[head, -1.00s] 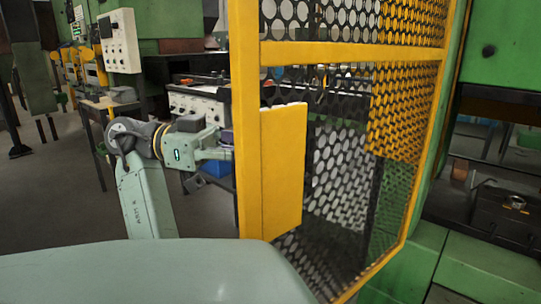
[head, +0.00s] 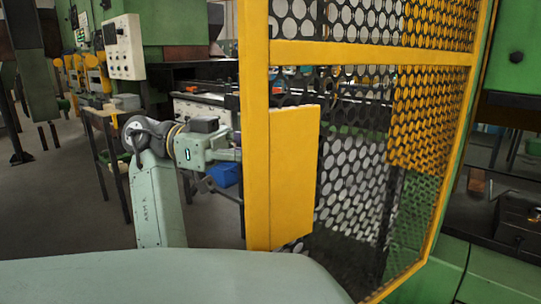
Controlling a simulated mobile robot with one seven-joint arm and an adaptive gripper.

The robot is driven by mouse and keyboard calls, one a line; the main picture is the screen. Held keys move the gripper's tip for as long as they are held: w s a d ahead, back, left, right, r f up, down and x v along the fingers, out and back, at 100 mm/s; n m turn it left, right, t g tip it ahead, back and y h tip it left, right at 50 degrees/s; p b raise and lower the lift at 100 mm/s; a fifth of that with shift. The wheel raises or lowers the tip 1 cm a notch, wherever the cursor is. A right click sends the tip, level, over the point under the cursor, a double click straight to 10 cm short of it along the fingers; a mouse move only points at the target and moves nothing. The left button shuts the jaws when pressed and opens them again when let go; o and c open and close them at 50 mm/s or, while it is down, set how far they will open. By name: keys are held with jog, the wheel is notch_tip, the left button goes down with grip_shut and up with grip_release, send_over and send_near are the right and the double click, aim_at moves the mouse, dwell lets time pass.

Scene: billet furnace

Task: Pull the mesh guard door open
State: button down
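The mesh guard door (head: 370,57) has a yellow frame and perforated mesh, and fills the middle and right of the head view. A solid yellow plate (head: 293,170) is on its left side, beside the left upright. My arm reaches in from the left of the door at about the plate's height. My gripper is hidden behind the door's left upright, so its fingers and any contact with the door do not show.
Green machine panels (head: 450,262) stand right of the door. A control box (head: 123,46) and a small table (head: 103,112) are at the left back. A blue bin (head: 222,175) sits behind my arm. Grey floor (head: 60,200) is open at left.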

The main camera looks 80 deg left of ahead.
jog(key=shift+s, duration=0.15)
jog(key=c, duration=1.9)
grip_release()
jog(key=shift+s, duration=0.1)
jog(key=o, duration=0.3)
jog(key=shift+r, duration=0.1)
